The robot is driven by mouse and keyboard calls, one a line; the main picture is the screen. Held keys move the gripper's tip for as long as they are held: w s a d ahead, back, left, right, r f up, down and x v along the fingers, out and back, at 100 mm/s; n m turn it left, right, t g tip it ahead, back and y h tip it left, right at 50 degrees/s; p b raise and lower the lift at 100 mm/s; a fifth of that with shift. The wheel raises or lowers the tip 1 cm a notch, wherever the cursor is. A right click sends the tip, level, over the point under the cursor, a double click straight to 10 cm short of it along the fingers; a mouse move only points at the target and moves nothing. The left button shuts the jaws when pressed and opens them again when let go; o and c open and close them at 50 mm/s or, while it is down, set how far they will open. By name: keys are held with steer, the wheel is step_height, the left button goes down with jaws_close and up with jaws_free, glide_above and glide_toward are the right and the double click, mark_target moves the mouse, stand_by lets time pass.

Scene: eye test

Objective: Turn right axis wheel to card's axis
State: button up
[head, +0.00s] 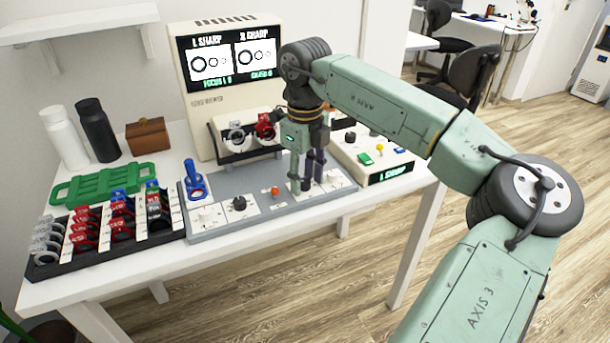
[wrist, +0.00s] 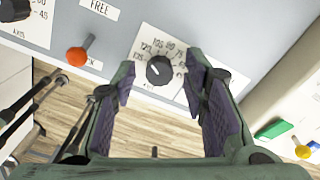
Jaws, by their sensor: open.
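The right axis wheel (wrist: 159,70) is a dark round knob on a white plate with degree numbers, in the middle of the wrist view. In the head view my gripper partly hides its plate (head: 338,180). My gripper (head: 302,187) points down over the grey console (head: 262,201). In the wrist view my gripper (wrist: 160,88) is open, with one purple-padded finger on each side of the wheel. I cannot tell whether either finger touches it. The wheel's exact setting is too small to read. The screen (head: 230,58) reads L SHARP and R SHARP; no card axis is readable.
A left axis wheel (head: 239,203) and an orange-knobbed lever (wrist: 76,56) stand left of the gripper. A blue joystick (head: 194,181) and lens rack (head: 104,228) lie farther left. A button box (head: 391,173) stands close right. The lens holder (head: 240,140) is behind.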

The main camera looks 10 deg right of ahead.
mark_target(305, 182)
step_height(305, 182, up, 12)
stand_by(0.7)
steer(key=shift+s, duration=0.1)
